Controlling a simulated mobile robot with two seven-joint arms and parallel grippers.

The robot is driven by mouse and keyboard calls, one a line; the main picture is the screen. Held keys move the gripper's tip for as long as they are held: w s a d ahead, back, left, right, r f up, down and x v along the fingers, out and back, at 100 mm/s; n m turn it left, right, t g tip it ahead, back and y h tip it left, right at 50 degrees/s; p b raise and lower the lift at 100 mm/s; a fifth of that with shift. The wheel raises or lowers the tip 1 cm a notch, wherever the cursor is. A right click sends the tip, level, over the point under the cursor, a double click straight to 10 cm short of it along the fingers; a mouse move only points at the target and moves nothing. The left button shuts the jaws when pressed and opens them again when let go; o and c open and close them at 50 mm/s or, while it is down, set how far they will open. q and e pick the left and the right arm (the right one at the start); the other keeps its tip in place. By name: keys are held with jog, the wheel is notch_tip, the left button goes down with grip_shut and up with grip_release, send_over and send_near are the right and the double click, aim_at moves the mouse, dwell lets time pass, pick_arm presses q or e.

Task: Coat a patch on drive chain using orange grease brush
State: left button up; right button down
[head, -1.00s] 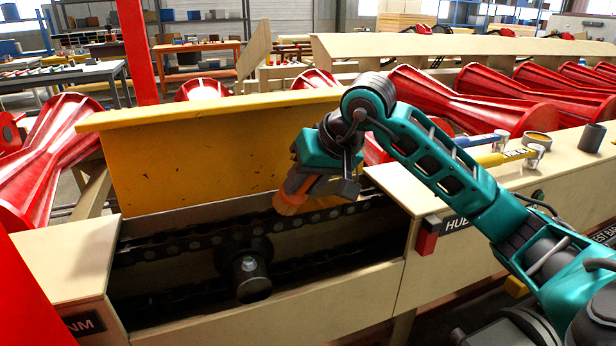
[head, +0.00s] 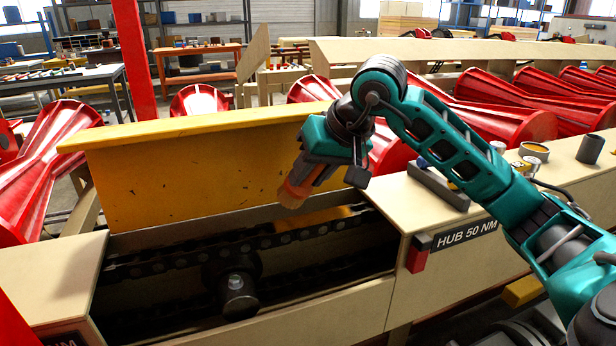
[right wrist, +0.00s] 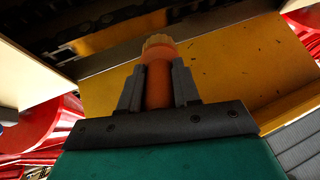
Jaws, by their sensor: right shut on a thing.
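My right gripper (head: 302,180) is shut on the orange grease brush (head: 291,193), which tilts down and to the left, in front of the yellow guard plate. In the right wrist view the brush's orange handle (right wrist: 158,85) sits between the two dark fingers, with its pale bristles (right wrist: 158,43) beyond them. The dark drive chain (head: 200,253) runs through the open bay below. The brush appears above its upper run, with a visible gap in the head view. I cannot make out grease on the chain. My left gripper is not in view.
The yellow guard plate (head: 190,172) stands upright behind the chain. A dark hub (head: 238,296) projects from the bay. A red block (head: 416,254) sits beside the "HUB 50 NM" label. A grey block (head: 437,186) and a round tin (head: 534,151) are on the right ledge.

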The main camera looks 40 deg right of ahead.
jog(key=shift+r+p, duration=0.95)
jog(key=shift+r, duration=0.85)
